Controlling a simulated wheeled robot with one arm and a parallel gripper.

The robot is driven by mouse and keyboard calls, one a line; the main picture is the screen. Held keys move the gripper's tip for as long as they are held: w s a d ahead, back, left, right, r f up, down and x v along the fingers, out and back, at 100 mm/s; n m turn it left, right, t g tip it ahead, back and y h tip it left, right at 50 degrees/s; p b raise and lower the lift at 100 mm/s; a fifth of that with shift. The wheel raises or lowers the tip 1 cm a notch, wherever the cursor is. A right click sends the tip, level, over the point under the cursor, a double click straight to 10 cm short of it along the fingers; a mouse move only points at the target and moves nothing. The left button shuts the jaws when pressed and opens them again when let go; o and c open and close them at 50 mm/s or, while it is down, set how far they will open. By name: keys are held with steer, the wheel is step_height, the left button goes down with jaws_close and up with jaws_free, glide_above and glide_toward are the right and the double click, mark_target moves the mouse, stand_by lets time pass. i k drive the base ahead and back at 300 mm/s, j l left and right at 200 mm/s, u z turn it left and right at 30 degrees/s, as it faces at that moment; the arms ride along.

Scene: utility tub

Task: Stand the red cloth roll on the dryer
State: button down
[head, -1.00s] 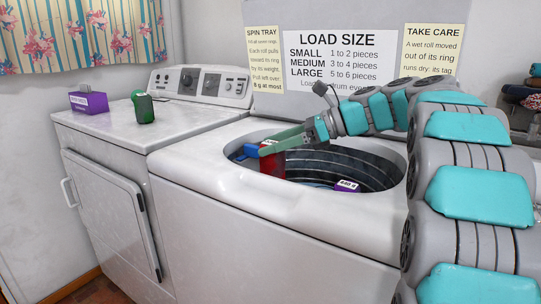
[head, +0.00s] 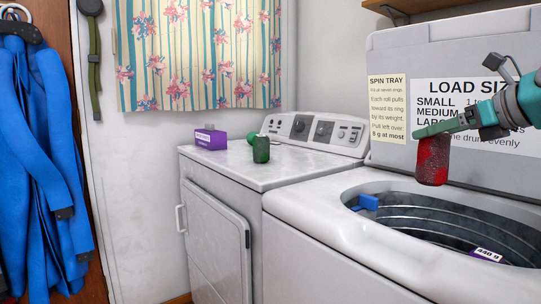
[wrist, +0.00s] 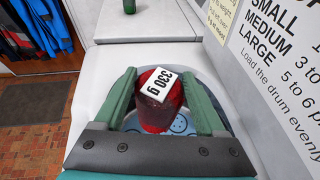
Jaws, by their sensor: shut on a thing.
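The red cloth roll (head: 433,160) is held upright above the washer's open tub, in front of the wall signs. My gripper (head: 442,129) is shut on its upper part. In the wrist view the red roll (wrist: 158,115) sits between the two green fingers, with a white tag reading 330 g on top. The dryer (head: 300,172) stands to the left of the washer, its flat top at the picture's middle. The roll is apart from the dryer, to its right.
A dark green roll (head: 261,152) stands on the dryer, with a green thing (head: 253,138) behind it. A purple box (head: 211,140) sits at the dryer's left. A purple thing tagged 440 g (head: 486,255) lies in the washer tub (head: 330,215). The dryer's front top is bare.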

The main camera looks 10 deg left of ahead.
mark_target(234, 157)
steer(key=i+j, duration=0.15)
steer(key=j, duration=0.25)
steer(key=i+j+z, duration=0.1)
steer(key=j, duration=0.3)
steer(key=i+j, duration=0.15)
steer(key=j, duration=0.25)
steer(key=i+j, duration=0.1)
steer(key=j, duration=0.3)
steer(key=i+j+z, duration=0.1)
steer(key=j, duration=0.3)
steer(key=i+j, duration=0.15)
steer(key=j, duration=0.3)
steer(key=i+j+z, duration=0.1)
steer(key=j, duration=0.3)
